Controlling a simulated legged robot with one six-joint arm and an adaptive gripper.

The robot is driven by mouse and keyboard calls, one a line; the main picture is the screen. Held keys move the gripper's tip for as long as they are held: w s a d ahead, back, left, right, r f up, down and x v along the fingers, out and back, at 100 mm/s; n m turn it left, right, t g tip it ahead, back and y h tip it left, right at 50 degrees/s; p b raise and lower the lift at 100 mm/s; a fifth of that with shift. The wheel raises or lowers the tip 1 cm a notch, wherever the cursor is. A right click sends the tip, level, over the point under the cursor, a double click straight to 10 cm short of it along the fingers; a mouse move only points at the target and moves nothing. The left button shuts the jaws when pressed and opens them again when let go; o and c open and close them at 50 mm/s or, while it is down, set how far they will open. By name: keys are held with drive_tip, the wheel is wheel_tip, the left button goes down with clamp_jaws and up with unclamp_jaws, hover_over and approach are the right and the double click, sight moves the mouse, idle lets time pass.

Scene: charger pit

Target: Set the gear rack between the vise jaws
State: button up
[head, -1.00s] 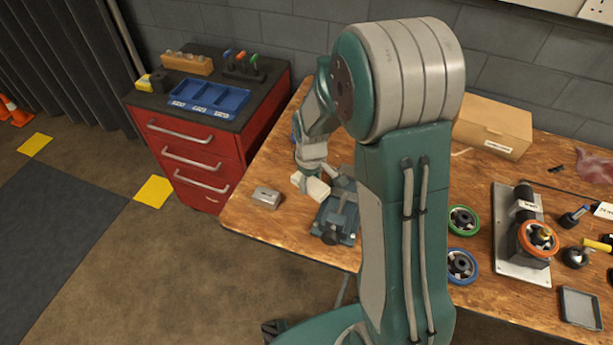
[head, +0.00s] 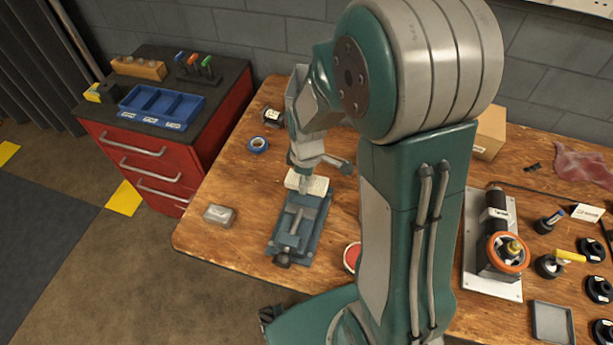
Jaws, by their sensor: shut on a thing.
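The gear rack, a pale cream bar (head: 319,186), is in my gripper (head: 304,184), which is shut on it. The bar lies roughly crosswise in the picture, and my fingers hide part of it. The blue-grey vise (head: 318,208) sits on the wooden bench just below the bar in the picture, its screw end toward the front edge. The bar overlaps the far end of the vise in view. I cannot tell how high it is above the vise, or whether it touches the jaws.
A small grey metal box (head: 219,215) lies on the workbench (head: 235,182) left of the vise. A red tool cabinet (head: 150,165) stands left. My arm hides the bench's middle; a plate-mounted device (head: 500,255) stands right.

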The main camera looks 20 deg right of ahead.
sight(307, 199)
drive_tip(key=shift+a+f, duration=0.45)
drive_tip(key=shift+f, duration=0.3)
drive_tip(key=shift+a+f, duration=0.1)
drive_tip(key=shift+f, duration=0.25)
drive_tip(key=shift+d+f, duration=0.3)
drive_tip(key=shift+f, duration=0.25)
drive_tip(key=shift+d+f, duration=0.3)
drive_tip(key=shift+f, duration=0.25)
drive_tip(key=shift+a+f, duration=0.1)
drive_tip(key=shift+f, duration=0.05)
drive_tip(key=shift+a, duration=0.3)
drive_tip(key=shift+d, duration=0.15)
drive_tip(key=shift+d, duration=0.25)
